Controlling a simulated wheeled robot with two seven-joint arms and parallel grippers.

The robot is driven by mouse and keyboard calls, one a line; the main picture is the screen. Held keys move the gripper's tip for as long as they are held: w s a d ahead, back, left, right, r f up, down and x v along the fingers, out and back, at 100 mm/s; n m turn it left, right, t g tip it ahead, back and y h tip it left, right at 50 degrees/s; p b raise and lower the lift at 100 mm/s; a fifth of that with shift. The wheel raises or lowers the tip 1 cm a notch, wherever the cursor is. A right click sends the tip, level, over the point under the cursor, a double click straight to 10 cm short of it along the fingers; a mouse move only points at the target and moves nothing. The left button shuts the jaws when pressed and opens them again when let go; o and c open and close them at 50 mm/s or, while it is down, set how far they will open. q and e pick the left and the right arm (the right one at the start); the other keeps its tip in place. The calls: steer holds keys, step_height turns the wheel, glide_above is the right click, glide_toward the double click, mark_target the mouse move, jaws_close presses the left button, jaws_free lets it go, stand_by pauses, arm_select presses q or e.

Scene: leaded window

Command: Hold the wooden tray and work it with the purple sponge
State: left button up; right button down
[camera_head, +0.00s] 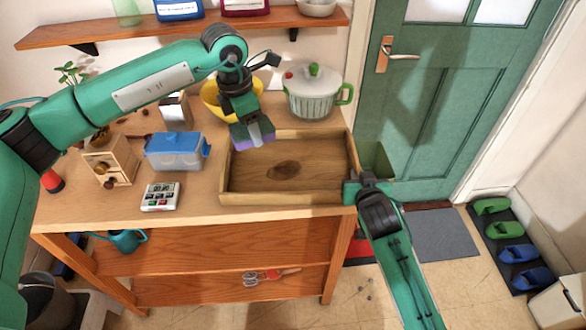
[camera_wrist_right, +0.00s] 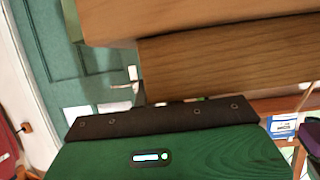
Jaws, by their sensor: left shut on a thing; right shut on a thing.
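The wooden tray (camera_head: 322,178) lies on the table at its right end, with a dark stain (camera_head: 286,169) on its floor. My right gripper (camera_head: 352,190) is shut on the tray's right wall near the front corner. In the right wrist view the tray's wooden wall (camera_wrist_right: 220,60) fills the space above the gripper. My left gripper (camera_head: 252,132) is shut on the purple sponge (camera_head: 254,143), over the tray's back left part. Whether the sponge touches the tray cannot be told.
A green door (camera_head: 450,110) is at the right.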

arm_select(q)
steer(key=w+d+f+n+t+y, duration=0.1)
steer(key=w+d+f+n, duration=0.4)
steer(key=d+f+n, duration=0.5)
steer(key=m, duration=0.1)
glide_above(300, 168)
steer(key=shift+s+f, duration=0.2)
steer(key=shift+f, duration=1.6)
steer(key=shift+f, duration=0.95)
steer(key=shift+a, duration=0.1)
